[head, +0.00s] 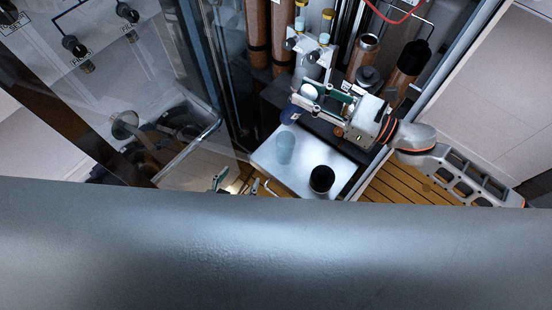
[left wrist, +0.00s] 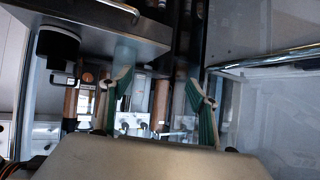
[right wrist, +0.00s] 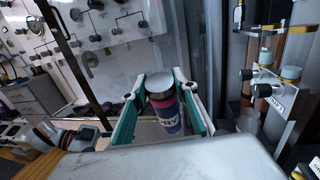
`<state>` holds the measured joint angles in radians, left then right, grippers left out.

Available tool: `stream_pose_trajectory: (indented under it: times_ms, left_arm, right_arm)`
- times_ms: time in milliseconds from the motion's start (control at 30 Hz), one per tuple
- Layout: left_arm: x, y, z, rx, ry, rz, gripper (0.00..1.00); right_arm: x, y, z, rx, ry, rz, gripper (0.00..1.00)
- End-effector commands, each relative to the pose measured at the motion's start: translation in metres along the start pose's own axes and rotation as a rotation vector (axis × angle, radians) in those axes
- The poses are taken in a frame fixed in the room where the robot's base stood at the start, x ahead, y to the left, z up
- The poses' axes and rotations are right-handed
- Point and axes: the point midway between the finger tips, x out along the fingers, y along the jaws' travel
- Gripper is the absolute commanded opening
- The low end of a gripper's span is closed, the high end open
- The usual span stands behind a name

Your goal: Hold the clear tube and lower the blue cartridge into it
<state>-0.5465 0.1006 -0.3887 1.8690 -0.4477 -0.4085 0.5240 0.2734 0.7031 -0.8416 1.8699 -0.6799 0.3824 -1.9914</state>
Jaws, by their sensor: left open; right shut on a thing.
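The cartridge (head: 290,114) is in my right gripper (head: 305,101), above the back of a metal shelf. In the right wrist view the cartridge (right wrist: 166,112) has a silver cap and a red, purple and blue labelled body between the two fingers. The clear tube (head: 284,149) stands on the shelf, below and in front of the cartridge and apart from it. My left gripper (head: 238,184) is low at the shelf's left front, open and empty, its arm mostly hidden. In the left wrist view its green fingers (left wrist: 160,84) are spread, with a faint bluish tube (left wrist: 125,50) beyond them.
The metal shelf (head: 301,178) also carries a black cup (head: 321,180), right of the tube. A glass door (head: 170,110) with a bar handle stands open at the left. Pipes, valves and a bracket with bottles (head: 312,57) crowd the panel behind my right gripper.

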Motion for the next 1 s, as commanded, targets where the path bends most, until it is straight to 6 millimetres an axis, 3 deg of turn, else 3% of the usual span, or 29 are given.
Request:
stream_pose_trajectory:
  times_ms: [200,400,667,1000]
  left_arm:
    - [0.017,0.047,-0.032,-0.032,0.075,0.004,0.61]
    - [0.022,0.076,-0.056,-0.053,0.142,0.015,0.61]
    - [0.030,0.087,-0.068,-0.061,0.172,0.020,0.61]
    - [0.083,0.087,-0.077,-0.059,0.171,0.019,0.61]
  right_arm:
    - [0.000,0.000,0.001,0.000,-0.001,0.000,0.00]
    - [0.000,0.000,0.001,0.000,-0.001,0.000,0.00]
    - [0.000,0.000,0.001,0.000,-0.001,0.000,0.00]
    - [0.000,0.000,0.001,0.000,-0.001,0.000,0.00]
